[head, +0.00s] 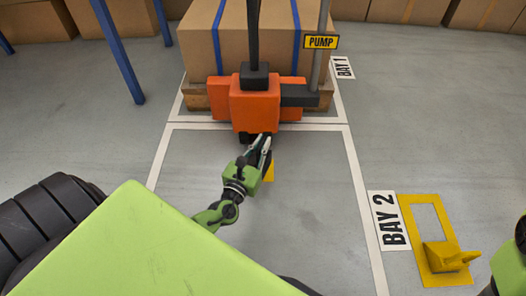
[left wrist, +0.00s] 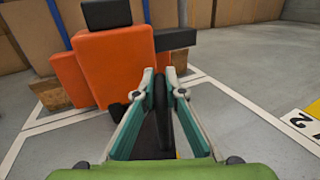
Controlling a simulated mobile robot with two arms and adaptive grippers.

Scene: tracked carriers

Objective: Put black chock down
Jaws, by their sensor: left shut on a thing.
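My left gripper (head: 264,143) reaches down just in front of the orange pallet truck (head: 255,103). It is shut on a dark piece, which I take to be the black chock (left wrist: 162,100), seen between the two fingers in the left wrist view. The fingers hide much of it, and I cannot tell whether it touches the floor. A small yellow patch (head: 269,172) shows beside the gripper; its shape is mostly hidden. Part of my right arm shows at the right edge of the head view; its fingers are not clear.
A big carton (head: 270,40) stands on a pallet in Bay 1 behind the truck. A blue post (head: 118,50) is at left. A yellow chock (head: 447,257) sits on a yellow floor frame (head: 413,218) by the Bay 2 sign (head: 388,221). The marked floor of Bay 2 looks clear.

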